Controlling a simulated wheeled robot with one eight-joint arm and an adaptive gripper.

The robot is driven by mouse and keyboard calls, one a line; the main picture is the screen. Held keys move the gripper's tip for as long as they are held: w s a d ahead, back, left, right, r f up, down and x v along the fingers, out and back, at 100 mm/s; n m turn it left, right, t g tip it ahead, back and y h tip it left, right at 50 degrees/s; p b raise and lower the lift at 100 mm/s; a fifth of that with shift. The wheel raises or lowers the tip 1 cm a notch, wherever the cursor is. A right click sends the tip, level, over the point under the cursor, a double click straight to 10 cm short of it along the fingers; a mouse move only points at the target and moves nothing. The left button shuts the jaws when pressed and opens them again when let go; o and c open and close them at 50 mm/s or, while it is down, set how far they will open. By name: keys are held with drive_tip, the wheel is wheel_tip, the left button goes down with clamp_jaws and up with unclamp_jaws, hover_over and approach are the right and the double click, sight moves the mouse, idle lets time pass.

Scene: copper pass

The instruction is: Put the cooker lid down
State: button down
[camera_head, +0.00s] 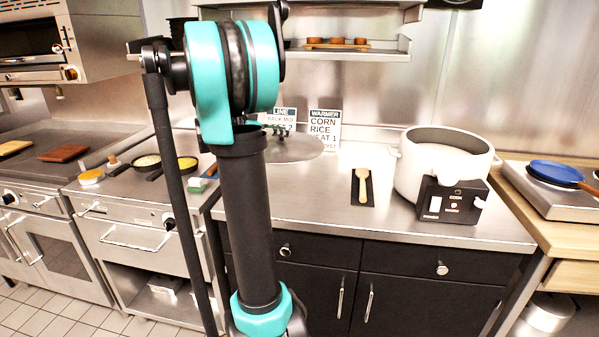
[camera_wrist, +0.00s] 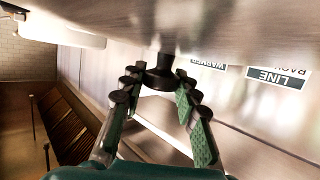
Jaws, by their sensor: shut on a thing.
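The cooker lid (camera_head: 305,150) is a flat grey metal disc, level at the back of the steel counter, partly hidden behind my arm. I cannot tell whether it touches the counter. In the wrist view its underside or top fills the upper edge as a metal surface (camera_wrist: 120,20), with a black knob (camera_wrist: 162,74) below. My gripper (camera_wrist: 157,80) has its green-padded fingers around this knob, shut on it. In the head view the gripper is mostly hidden behind my arm. The white cooker (camera_head: 428,185) stands open at the right of the counter, with a black control panel.
A wooden spoon (camera_head: 362,187) lies on a dark rest left of the cooker. Two label signs (camera_head: 325,128) stand behind the lid. The counter's front middle (camera_head: 315,205) is clear. A blue pan (camera_head: 556,173) sits on a burner at the right.

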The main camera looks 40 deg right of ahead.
wheel_tip(320, 180, down, 15)
idle(0.5)
drive_tip(key=shift+f, duration=0.15)
drive_tip(key=c, duration=1.1)
unclamp_jaws()
drive_tip(key=shift+c, duration=0.2)
drive_tip(key=shift+a+r, duration=0.15)
drive_tip(key=shift+r, duration=0.05)
drive_tip(key=v, duration=1.1)
drive_tip(key=shift+a+r, duration=0.15)
drive_tip(key=shift+a, duration=0.15)
